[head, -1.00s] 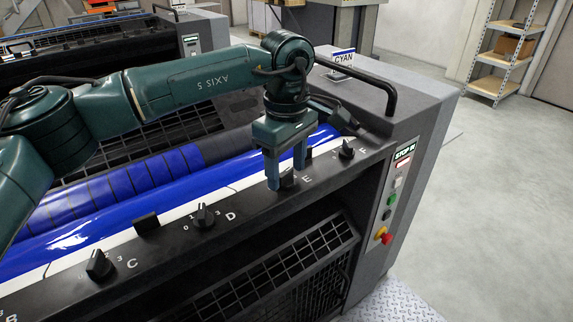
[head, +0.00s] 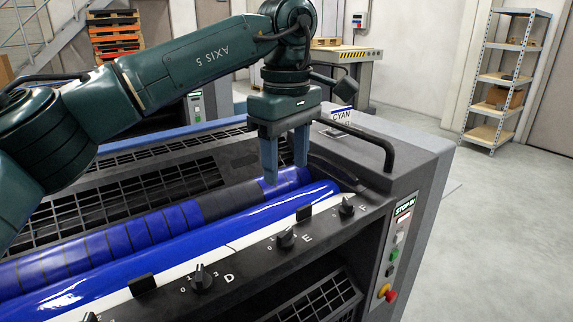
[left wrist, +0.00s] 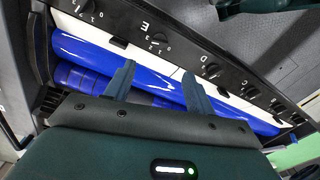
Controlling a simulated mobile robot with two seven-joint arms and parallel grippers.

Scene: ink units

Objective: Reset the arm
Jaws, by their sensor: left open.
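My left gripper (head: 285,165) is open and empty above the blue rollers of the ink unit, with its fingers pointing down. In the left wrist view its two fingers (left wrist: 158,88) stand apart with nothing between them. Knob E (head: 286,238) is on the black panel in front of the gripper and clear of it; it also shows in the left wrist view (left wrist: 158,39). Knob D (head: 202,279) and knob F (head: 346,207) sit on the same panel.
A black handle bar (head: 365,140) and a CYAN sign (head: 341,116) stand at the unit's right end. A side panel carries buttons and a red knob (head: 390,296). A shelf rack (head: 500,90) stands far right on open floor.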

